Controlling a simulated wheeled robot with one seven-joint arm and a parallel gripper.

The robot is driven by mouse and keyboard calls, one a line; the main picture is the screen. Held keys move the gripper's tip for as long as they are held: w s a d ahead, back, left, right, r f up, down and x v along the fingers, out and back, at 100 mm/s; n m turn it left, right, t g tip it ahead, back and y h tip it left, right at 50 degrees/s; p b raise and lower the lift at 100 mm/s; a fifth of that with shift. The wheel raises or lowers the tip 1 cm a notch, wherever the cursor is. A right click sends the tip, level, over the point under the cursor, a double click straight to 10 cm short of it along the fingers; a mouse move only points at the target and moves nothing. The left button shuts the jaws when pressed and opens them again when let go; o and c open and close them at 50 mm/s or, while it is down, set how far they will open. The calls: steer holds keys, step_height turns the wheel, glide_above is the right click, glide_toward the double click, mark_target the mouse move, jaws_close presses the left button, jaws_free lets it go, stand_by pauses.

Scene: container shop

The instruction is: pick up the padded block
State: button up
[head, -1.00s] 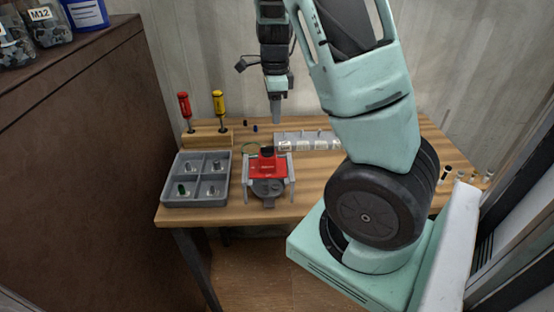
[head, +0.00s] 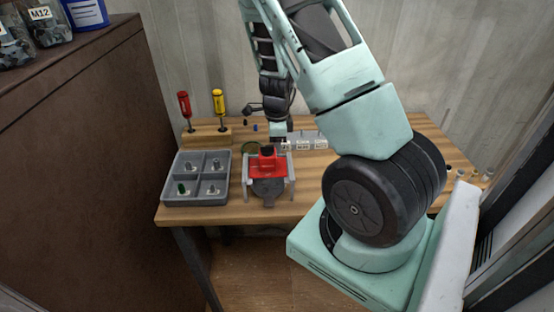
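No block is clearly marked as the padded block. The likeliest candidate is the red block (head: 267,167) with a dark piece on top, in the head view. It sits in a grey two-sided stand over a dark round part (head: 267,187) near the table's front.
A grey four-compartment tray (head: 166,198) with small parts stands left of the stand. A wooden holder (head: 205,139) with a red and a yellow screwdriver is behind it. Small cylinders (head: 460,174) stand at the table's right end. A brown cabinet (head: 80,160) borders the left.

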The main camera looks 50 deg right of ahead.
steer(key=shift+a+f, duration=0.1)
steer(key=shift+f, duration=1.9)
steer(key=c, duration=0.7)
steer(key=shift+c, duration=0.2)
step_height(320, 180, up, 10)
steer(key=shift+f, duration=0.2)
steer(key=shift+r, duration=0.25)
steer(key=shift+o, duration=0.4)
